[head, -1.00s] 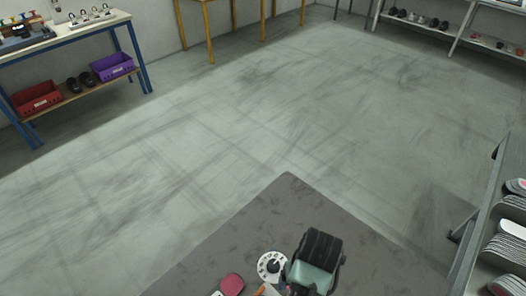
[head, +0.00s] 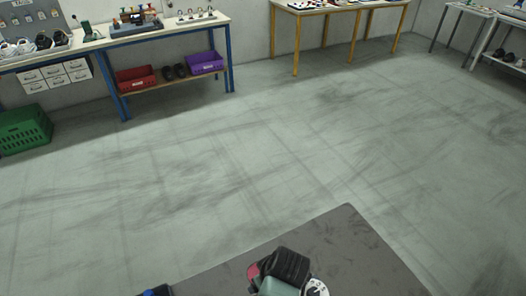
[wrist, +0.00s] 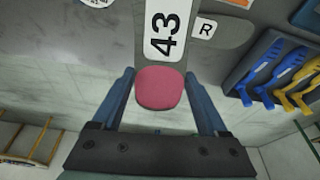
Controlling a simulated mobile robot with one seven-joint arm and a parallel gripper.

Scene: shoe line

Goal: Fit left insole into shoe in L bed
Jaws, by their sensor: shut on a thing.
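My gripper (wrist: 160,82) shows in the wrist view with its two blue fingers on either side of a pink heel-shaped end. It is shut on this insole (wrist: 160,90). A grey strip with a white "43" label (wrist: 164,32) runs up from the pink end; I cannot tell whether it is part of the insole or lies behind it. A small "R" tag (wrist: 205,29) is to its right. In the head view a pink piece (head: 253,271) shows beside my arm, and my fingertips are hidden. I cannot make out the shoe or the L bed.
In the wrist view a dark blue tray (wrist: 246,60) with blue and yellow pieces is at the right. In the head view a round white disc (head: 316,287) is beside my arm. A workbench (head: 150,38) and a green crate (head: 24,128) stand at the back left. The floor between is clear.

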